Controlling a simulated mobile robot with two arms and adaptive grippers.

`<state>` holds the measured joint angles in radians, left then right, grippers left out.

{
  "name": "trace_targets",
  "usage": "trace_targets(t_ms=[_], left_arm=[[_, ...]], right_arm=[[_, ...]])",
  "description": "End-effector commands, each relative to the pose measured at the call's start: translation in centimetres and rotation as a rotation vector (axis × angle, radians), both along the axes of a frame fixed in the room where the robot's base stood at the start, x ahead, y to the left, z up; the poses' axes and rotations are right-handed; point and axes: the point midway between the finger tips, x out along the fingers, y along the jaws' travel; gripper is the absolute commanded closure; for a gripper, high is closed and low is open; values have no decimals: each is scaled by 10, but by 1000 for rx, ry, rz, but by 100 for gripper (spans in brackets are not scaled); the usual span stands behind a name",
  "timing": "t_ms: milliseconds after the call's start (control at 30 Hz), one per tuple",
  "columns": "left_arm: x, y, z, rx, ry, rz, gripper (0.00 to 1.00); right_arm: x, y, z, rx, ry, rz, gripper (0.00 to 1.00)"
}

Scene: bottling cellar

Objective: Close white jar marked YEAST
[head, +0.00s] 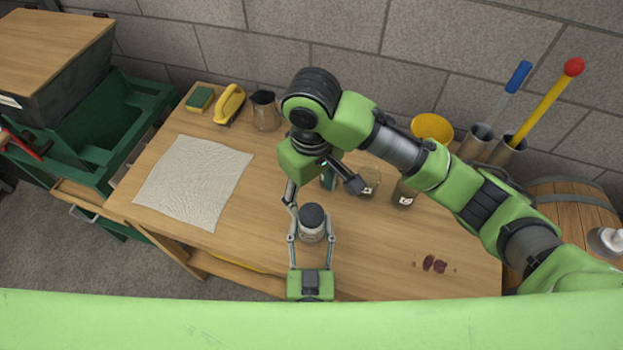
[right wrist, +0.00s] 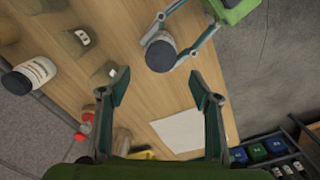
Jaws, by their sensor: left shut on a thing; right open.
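A jar (head: 312,231) with a pale body and a dark round top stands near the table's front edge. Its top also shows in the right wrist view (right wrist: 161,54). I cannot read its label or tell how tightly the top sits. My left gripper (head: 311,238) is shut around the jar's body from the front. My right gripper (head: 322,187) is open and empty, above and behind the jar. Its spread fingers show in the right wrist view (right wrist: 158,92). Another white jar with a dark top (right wrist: 28,75) shows there, its label unreadable; a white jar (head: 608,241) stands on the barrel.
Labelled glass jars (head: 369,182) (head: 405,193) stand behind and right of the held jar. A cloth (head: 193,181) lies left. Dark red stains (head: 434,264) mark the right front.

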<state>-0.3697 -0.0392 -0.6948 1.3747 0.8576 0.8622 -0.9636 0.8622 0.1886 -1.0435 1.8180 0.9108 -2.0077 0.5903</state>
Motion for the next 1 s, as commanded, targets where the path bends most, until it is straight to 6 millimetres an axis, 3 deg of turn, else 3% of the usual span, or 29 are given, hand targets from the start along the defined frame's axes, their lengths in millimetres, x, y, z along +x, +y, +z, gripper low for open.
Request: trace_targets(t_ms=[100, 300, 700, 733, 767, 800, 1000], left_arm=[[0, 0, 0, 0, 0, 0, 100], [0, 0, 0, 0, 0, 0, 100], [0, 0, 0, 0, 0, 0, 100], [0, 0, 0, 0, 0, 0, 48], [0, 0, 0, 0, 0, 0, 40], [0, 0, 0, 0, 0, 0, 36], [0, 0, 0, 0, 0, 0, 36]], right_arm=[[2, 0, 22, -1, -6, 0, 42], [1, 0, 44, 0, -3, -1, 42], [0, 0, 49, 0, 0, -2, 42], [0, 0, 49, 0, 0, -2, 42], [0, 0, 49, 0, 0, -2, 42], [0, 0, 49, 0, 0, -2, 42], [0, 0, 49, 0, 0, -2, 42]])
